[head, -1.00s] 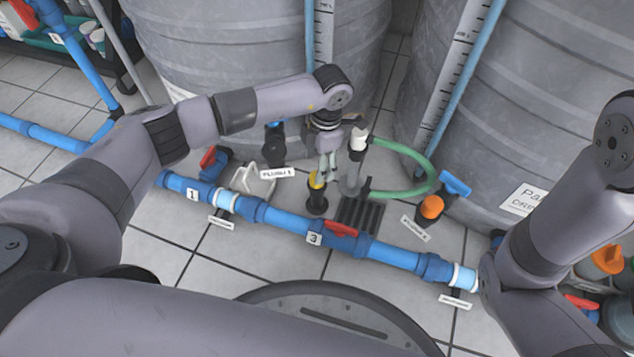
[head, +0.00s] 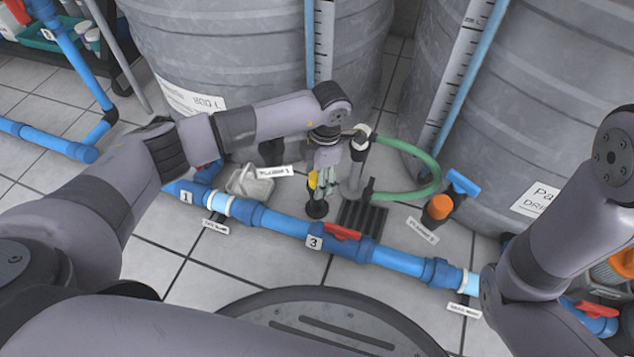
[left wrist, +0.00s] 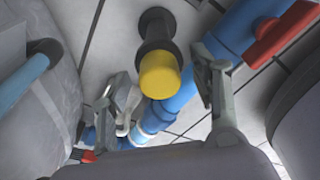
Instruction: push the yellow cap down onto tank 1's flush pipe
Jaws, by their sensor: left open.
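The yellow cap (left wrist: 160,76) sits at the upper end of a black upright pipe (left wrist: 157,28) in the left wrist view. I cannot tell how far down it sits. In the head view the cap (head: 312,180) is partly covered by my left gripper (head: 323,182), and the black pipe's foot (head: 316,209) shows on the floor below. My left gripper is open, with one finger on each side of the cap and gaps showing between them in the left wrist view. My right arm shows at the right of the head view; its gripper is out of sight.
A blue pipe (head: 282,223) with a red valve handle (head: 342,231) runs in front of the black pipe. A dark floor grate (head: 362,217), a green hose (head: 422,188) and an orange-topped fitting (head: 439,207) lie to the right. Big grey tanks (head: 240,60) stand behind.

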